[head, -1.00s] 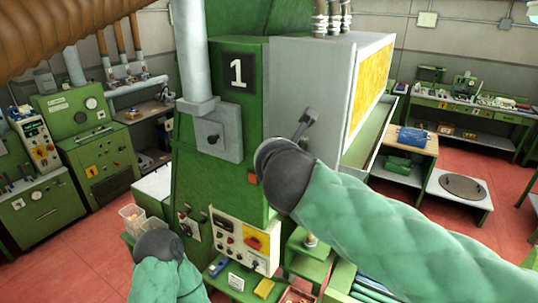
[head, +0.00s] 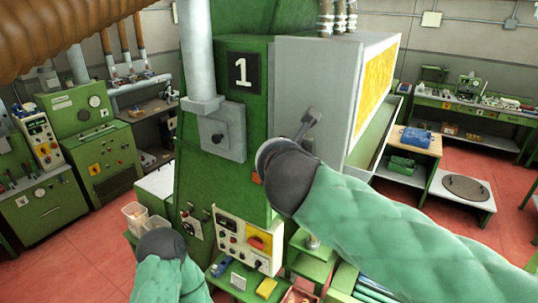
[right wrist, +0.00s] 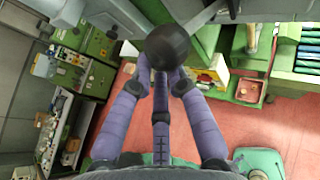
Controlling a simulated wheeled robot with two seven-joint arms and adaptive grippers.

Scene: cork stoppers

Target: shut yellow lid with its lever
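A large yellow panel (head: 375,88), which I take to be the yellow lid, is set in the grey box on the green machine's right side. I cannot tell its hinge. A grey lever (head: 308,124) stands tilted at the box's lower front. In the right wrist view its dark round knob (right wrist: 168,52) is at my right gripper (right wrist: 161,76), with purple fingertips close against its lower side. The knob hides part of the tips, so their grip is unclear. In the head view my right wrist hides the knob. My left gripper is hidden behind its dark wrist, low left.
The green machine (head: 254,150) carries a control panel (head: 244,240) low in front. A green trough (head: 375,133) runs beside the grey box. Clear tubs (head: 134,215) stand near my left wrist. Open red floor (head: 70,245) lies at left.

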